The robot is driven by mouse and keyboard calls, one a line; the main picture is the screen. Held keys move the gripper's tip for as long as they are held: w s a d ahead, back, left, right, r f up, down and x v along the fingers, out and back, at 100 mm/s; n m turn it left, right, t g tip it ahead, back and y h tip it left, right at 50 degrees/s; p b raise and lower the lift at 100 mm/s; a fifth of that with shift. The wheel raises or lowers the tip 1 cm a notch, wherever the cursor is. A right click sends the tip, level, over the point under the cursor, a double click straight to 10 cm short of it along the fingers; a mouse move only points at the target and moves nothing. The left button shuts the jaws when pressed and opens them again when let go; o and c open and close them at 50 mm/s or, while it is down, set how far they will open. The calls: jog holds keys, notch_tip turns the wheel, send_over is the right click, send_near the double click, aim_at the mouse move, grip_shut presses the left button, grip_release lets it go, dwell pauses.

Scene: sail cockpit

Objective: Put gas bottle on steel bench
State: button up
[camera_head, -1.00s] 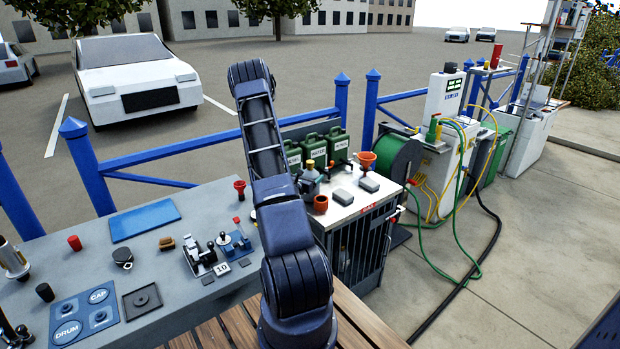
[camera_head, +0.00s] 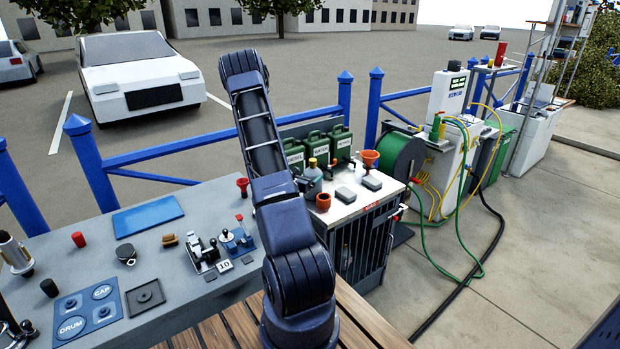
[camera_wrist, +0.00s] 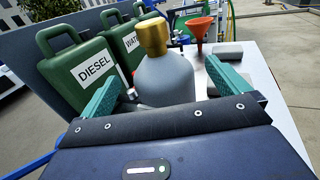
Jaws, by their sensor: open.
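The gas bottle (camera_wrist: 166,80) is a grey rounded cylinder with a yellow cap, standing upright on the white-topped cabinet. In the head view the bottle (camera_head: 311,178) is partly hidden by my arm. My gripper (camera_wrist: 163,76) is open, its green fingers to the left and right of the bottle in the wrist view. Whether they touch it I cannot tell; its lower part is hidden by the gripper body. The gripper is hidden in the head view. The long grey bench (camera_head: 195,288), apparently the steel bench, is at the left.
Green canisters (camera_head: 317,150) stand behind the bottle. An orange funnel (camera_head: 370,158), a red-brown cup (camera_head: 323,201) and small grey blocks share the cabinet top (camera_head: 345,208). The grey bench holds a blue mat (camera_head: 147,216), fittings and small parts, with bare patches between.

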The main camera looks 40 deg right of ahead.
aim_at(311, 163)
notch_tip(311, 163, up, 4)
jog(key=shift+r, duration=0.15)
jog(key=s+a+r+m+g+y, duration=0.2)
jog(key=s+a+r+m+g, duration=0.3)
jog(key=s+r+m, duration=0.3)
jog(key=s+a+r+m+g+y, duration=0.1)
jog(key=s+a+r+m+g, duration=0.4)
jog(key=r, duration=0.4)
jog(key=s+a+r+m+t+y, duration=0.2)
jog(key=s+a+r+m+y, duration=0.1)
jog(key=a, duration=0.7)
jog(key=s+a+r+m+t+y, duration=0.3)
jog(key=s+a+y, duration=0.3)
jog(key=a, duration=0.4)
jog(key=s+a+r+m+t+y, duration=0.2)
jog(key=s+a+r+m+y, duration=0.1)
jog(key=s+a, duration=0.4)
jog(key=a+y, duration=0.1)
jog(key=a, duration=0.2)
jog(key=shift+a+r+t+y, duration=0.2)
jog(key=shift+a+t+y, duration=0.1)
